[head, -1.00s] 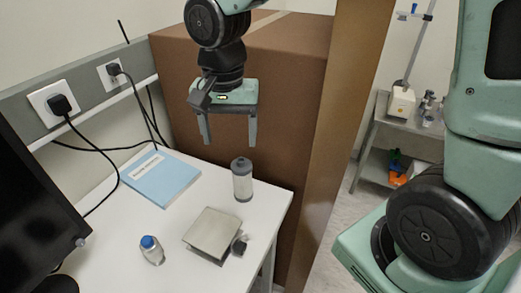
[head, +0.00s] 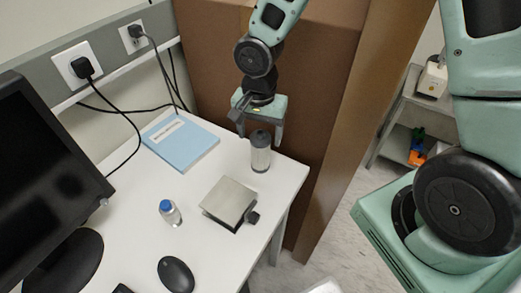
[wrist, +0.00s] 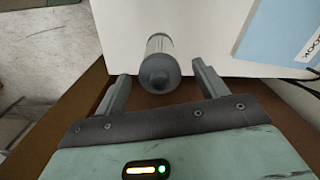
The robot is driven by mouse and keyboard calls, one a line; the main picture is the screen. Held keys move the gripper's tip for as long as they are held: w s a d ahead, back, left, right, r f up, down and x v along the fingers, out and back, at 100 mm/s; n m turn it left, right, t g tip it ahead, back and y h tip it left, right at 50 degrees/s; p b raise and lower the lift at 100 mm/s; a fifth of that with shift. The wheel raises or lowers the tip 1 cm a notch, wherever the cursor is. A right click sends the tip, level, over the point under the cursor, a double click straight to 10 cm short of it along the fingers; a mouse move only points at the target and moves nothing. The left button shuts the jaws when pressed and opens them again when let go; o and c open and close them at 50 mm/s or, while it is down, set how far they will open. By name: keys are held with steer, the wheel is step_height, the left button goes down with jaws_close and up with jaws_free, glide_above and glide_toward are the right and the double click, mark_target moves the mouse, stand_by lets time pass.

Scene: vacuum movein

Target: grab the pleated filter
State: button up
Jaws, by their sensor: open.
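The pleated filter (head: 260,158) is an upright pale cylinder with dark grey end caps, standing near the far right corner of the white desk. My gripper (head: 259,140) is open and comes down from above and behind it, with its fingers at about the height of the filter's upper end. In the wrist view the filter (wrist: 160,72) shows its grey cap between the two fingertips of my gripper (wrist: 161,76). A gap shows on each side. The far side of its lower body is hidden.
A square metal plate device (head: 229,199) with a dark knob stands just in front of the filter. A blue-capped bottle (head: 170,212), a blue book (head: 181,141), a mouse (head: 176,274) and a monitor (head: 45,180) share the desk. A large brown box (head: 215,60) stands behind.

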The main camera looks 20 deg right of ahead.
mark_target(260, 151)
steer(key=shift+w+d+f+p, duration=0.15)
steer(key=shift+f+p, duration=0.55)
steer(key=shift+f, duration=1.9)
steer(key=shift+c, duration=0.3)
steer(key=c, duration=1.1)
steer(key=shift+r, duration=0.1)
